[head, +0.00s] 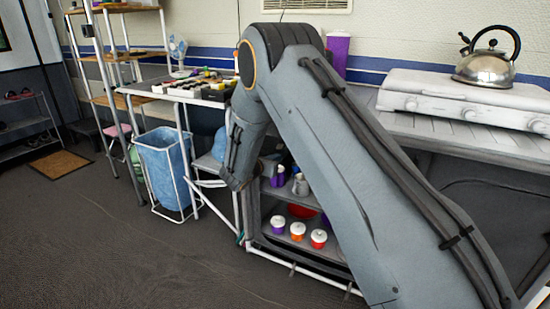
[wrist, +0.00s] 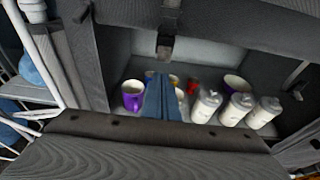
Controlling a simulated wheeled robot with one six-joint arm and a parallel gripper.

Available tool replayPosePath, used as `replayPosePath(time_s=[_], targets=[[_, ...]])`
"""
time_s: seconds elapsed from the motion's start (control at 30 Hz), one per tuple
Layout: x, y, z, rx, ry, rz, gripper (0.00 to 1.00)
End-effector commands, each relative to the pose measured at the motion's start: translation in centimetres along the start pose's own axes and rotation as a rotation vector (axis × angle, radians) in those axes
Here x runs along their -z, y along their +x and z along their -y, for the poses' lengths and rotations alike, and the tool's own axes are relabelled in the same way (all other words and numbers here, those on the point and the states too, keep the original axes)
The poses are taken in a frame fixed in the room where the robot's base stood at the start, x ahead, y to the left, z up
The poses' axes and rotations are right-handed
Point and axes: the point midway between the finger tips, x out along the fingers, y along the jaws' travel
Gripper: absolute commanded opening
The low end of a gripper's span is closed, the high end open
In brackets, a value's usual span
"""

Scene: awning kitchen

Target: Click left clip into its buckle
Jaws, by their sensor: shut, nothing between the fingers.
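A dark buckle (wrist: 166,45) hangs on a strap at the top middle of the cabinet opening in the wrist view. A second strap with a dark end (wrist: 297,84) hangs at the right side. I cannot tell which of these is the left clip or its buckle. My gripper (wrist: 166,80) shows as a narrow blue-grey shape, shut and empty. It appears just below the middle buckle, with no visible contact. In the head view my arm hides most of the cabinet, and neither clip nor gripper fingers can be made out there.
Purple cups (wrist: 132,96) and white canisters (wrist: 237,108) stand on the cabinet shelf. A dark fabric flap (wrist: 90,122) spans the front. A laundry bin (head: 165,168) stands left of the cabinet (head: 270,242). Open floor (head: 80,235) lies at the left.

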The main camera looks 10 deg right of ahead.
Motion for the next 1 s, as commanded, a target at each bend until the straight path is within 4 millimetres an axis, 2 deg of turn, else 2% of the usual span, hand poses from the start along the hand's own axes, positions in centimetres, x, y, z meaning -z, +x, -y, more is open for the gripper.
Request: replayPosePath(time_s=[0.03, 0.07, 0.13, 0.3, 0.53, 0.7, 1.0], targets=[[1.6, 0.6, 0.0, 0.001, -0.004, -0.003, 0.0], [2.3, 0.8, 0.0, 0.001, -0.005, -0.005, 0.0], [1.6, -1.4, -0.1, -0.002, -0.005, -0.004, 0.0], [1.6, -5.1, 0.1, 0.0, -0.005, -0.005, 0.0], [1.7, -8.5, 0.1, 0.002, -0.004, -0.006, 0.0], [1.8, -9.4, 0.2, 0.002, -0.005, -0.006, 0.0], [1.8, -9.5, 0.2, 0.003, -0.004, -0.007, 0.0]])
